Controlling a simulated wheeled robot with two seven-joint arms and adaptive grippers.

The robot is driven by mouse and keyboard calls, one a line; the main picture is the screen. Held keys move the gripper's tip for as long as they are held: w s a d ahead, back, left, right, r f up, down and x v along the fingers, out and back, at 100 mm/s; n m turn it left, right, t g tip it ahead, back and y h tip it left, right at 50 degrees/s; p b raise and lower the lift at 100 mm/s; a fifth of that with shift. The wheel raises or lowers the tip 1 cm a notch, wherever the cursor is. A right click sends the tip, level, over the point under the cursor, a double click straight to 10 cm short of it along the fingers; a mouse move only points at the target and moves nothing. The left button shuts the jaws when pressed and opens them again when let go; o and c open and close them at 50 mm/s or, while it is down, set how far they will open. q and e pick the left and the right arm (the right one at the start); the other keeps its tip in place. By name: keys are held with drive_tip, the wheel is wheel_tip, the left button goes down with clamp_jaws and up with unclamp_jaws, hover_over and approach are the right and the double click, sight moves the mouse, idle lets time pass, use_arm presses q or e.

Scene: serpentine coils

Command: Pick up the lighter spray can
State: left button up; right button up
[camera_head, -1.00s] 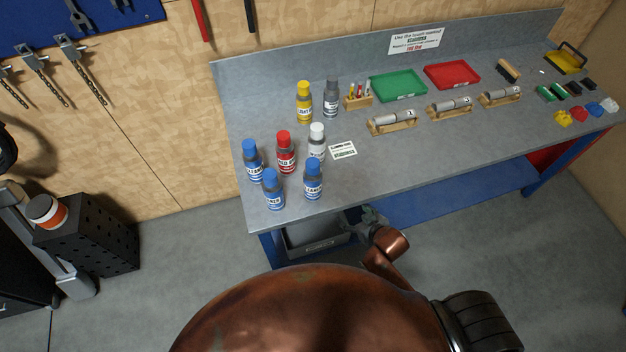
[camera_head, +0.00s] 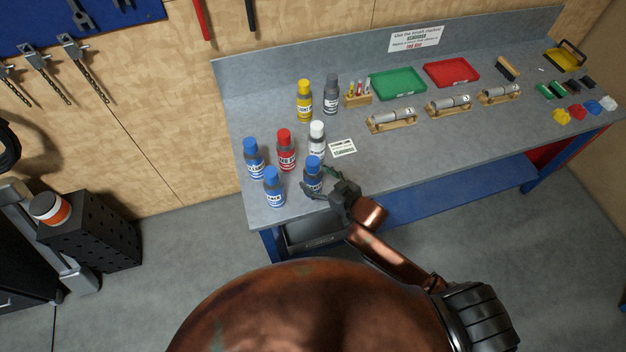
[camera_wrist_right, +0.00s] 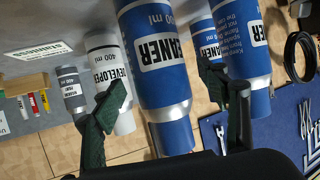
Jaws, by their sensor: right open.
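Three blue-capped cleaner cans stand on the near left of the bench: a left one (camera_head: 254,160), a front one (camera_head: 274,188) and a right one (camera_head: 313,172). Which is lighter does not show. My right gripper (camera_head: 319,184) is open at the right cleaner can, its fingers reaching in low on either side. In the right wrist view a large blue cleaner can (camera_wrist_right: 160,62) stands between the open fingers (camera_wrist_right: 168,98); I cannot tell whether they touch it. My left gripper is not in view.
Close by stand a red can (camera_head: 286,150), a white developer can (camera_head: 317,138), a yellow can (camera_head: 304,101) and a grey can (camera_head: 331,95). A small card (camera_head: 343,148) lies beside them. The bench's front edge is just below the gripper. Green (camera_head: 398,84) and red (camera_head: 451,73) trays lie behind.

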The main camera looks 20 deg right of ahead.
drive_tip(key=shift+x, duration=1.2)
drive_tip(key=shift+c, duration=0.7)
drive_tip(key=c, duration=1.2)
drive_tip(key=shift+r, duration=0.1)
